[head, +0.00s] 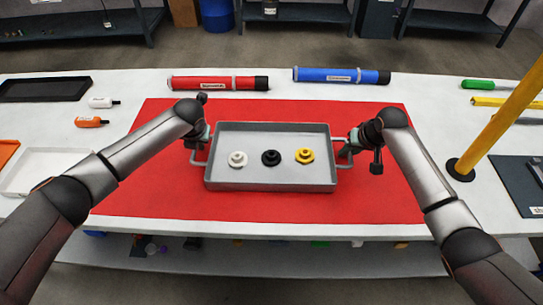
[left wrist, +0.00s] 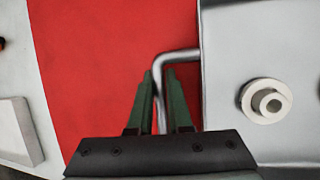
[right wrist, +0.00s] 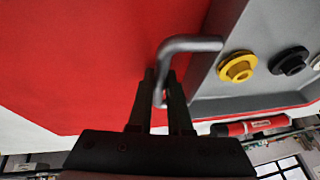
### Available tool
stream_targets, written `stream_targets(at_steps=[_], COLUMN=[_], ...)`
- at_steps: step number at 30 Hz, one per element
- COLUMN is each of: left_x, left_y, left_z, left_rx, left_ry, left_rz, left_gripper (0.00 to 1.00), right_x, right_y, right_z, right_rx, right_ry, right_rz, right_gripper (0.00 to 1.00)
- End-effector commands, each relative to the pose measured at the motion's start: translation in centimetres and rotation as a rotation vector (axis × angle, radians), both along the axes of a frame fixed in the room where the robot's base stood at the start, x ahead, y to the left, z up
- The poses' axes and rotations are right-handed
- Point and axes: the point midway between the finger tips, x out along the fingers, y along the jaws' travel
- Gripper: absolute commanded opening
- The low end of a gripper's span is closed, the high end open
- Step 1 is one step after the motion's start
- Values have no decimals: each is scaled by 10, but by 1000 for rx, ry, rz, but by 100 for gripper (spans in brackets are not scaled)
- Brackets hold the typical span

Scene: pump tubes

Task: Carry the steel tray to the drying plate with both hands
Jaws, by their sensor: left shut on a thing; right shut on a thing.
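The grey steel tray (head: 270,177) is over the red mat (head: 300,210). I cannot tell if it touches the mat. It looks about level and holds a white part (head: 237,159), a black part (head: 271,158) and a yellow part (head: 304,156) in a row. My left gripper (head: 198,146) is shut on the left wire handle, which shows between its fingers in the left wrist view (left wrist: 161,85). My right gripper (head: 347,148) is shut on the right handle, which also shows in the right wrist view (right wrist: 185,44). I cannot identify the drying plate for certain.
A red tube (head: 215,83) and a blue tube (head: 342,75) lie behind the mat. A black tray (head: 45,89) and a white tray (head: 45,172) are at the left.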

Motion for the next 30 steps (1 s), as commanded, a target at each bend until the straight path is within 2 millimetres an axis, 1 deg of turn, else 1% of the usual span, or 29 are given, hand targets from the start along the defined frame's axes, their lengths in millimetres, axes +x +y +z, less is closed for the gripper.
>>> stream_targets(at_steps=[8, 14, 24, 30], left_x=[1, 1, 1, 1], left_y=[0, 0, 0, 0], left_z=[6, 19, 49, 53], left_rx=[0, 0, 0, 0], left_ry=[-5, -4, -4, -4], left_rz=[0, 0, 0, 0], left_gripper=[0, 0, 0, 0], right_x=[1, 1, 0, 0], right_y=[0, 0, 0, 0], right_z=[5, 18, 48, 52], right_rx=[0, 0, 0, 0], right_ry=[-2, -2, -1, -1], right_rz=[0, 0, 0, 0], right_gripper=[0, 0, 0, 0])
